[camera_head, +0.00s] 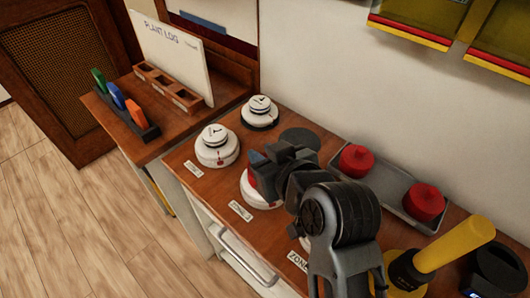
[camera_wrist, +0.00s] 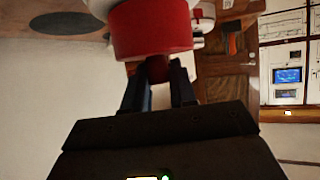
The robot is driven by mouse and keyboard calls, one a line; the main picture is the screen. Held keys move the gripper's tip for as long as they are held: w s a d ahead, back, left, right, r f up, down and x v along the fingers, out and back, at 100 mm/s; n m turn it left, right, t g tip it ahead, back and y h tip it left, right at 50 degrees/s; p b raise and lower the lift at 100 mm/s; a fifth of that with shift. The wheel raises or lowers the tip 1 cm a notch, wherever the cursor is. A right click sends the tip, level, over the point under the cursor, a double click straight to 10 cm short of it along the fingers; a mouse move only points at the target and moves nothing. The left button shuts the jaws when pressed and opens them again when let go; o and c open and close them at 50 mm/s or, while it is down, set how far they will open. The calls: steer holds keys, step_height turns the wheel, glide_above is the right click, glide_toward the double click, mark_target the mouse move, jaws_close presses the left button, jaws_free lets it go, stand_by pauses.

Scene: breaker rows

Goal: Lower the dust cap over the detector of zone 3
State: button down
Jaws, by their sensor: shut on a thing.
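My gripper (camera_head: 256,170) is shut on the knob of a red dust cap, which shows clearly in the wrist view (camera_wrist: 152,30). In the head view only a small red part of the cap (camera_head: 252,178) shows beside my fingers. The cap is at the middle white detector (camera_head: 262,203) of the front row, and I cannot tell whether it is seated or just above. The number on that detector's label (camera_head: 240,211) is too small to read surely. A further label (camera_head: 298,262) reads ZONE, its number hidden; my arm covers most of its detector.
Uncapped white detectors stand at the left front (camera_head: 217,148) and behind it (camera_head: 260,113). A dark disc (camera_head: 300,138) lies on the counter. A grey tray (camera_head: 390,188) holds two red caps (camera_head: 357,160). A yellow-handled thing (camera_head: 455,243) stands at the right.

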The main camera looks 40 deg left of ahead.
steer(key=shift+f, duration=0.15)
steer(key=c, duration=0.8)
jaws_free()
steer(key=shift+b+v, duration=0.4)
steer(key=shift+v, duration=3.55)
